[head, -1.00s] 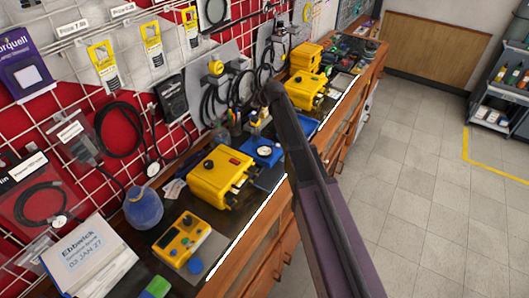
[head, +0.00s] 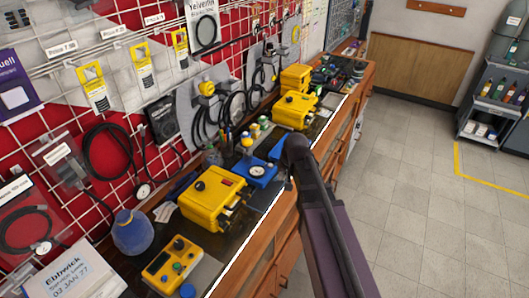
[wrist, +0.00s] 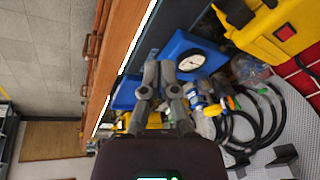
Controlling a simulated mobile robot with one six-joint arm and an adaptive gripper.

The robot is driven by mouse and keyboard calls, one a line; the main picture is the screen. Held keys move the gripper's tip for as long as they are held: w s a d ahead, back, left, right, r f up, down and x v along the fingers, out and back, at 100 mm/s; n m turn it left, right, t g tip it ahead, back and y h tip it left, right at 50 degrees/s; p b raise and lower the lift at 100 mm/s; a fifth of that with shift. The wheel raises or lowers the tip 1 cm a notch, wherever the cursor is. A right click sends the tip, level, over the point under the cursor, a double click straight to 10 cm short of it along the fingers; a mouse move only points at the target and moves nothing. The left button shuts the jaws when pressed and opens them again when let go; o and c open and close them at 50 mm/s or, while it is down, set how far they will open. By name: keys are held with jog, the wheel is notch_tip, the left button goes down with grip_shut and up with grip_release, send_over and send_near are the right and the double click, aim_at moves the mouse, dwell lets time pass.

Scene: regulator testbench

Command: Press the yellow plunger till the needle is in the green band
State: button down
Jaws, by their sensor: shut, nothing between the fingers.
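The blue regulator stand (head: 262,180) sits on the bench in the head view, with a white round gauge (head: 257,170) on top. The yellow plunger (head: 247,140) stands upright at the stand's back left. The needle and green band are too small to read. My gripper (wrist: 159,68) is shut and empty, its fingertips beside the dial in the picture. In the head view my arm hides most of it, just right of the stand.
A yellow box (head: 212,197) stands left of the blue stand, and a blue block (head: 277,150) to its right. Black cables hang behind. The floor (head: 430,200) is clear.

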jog(key=s+d+f+g+h, duration=0.1)
jog(key=s+d, duration=0.2)
jog(key=s, duration=0.4)
jog(key=s+d+f+g, duration=0.1)
jog(key=s+d+g, duration=0.1)
jog(key=s, duration=0.6)
jog(key=shift+d+n+h+b, duration=0.3)
jog(key=shift+d+h+b, duration=0.1)
jog(key=shift+d, duration=0.15)
jog(key=shift+s, duration=0.1)
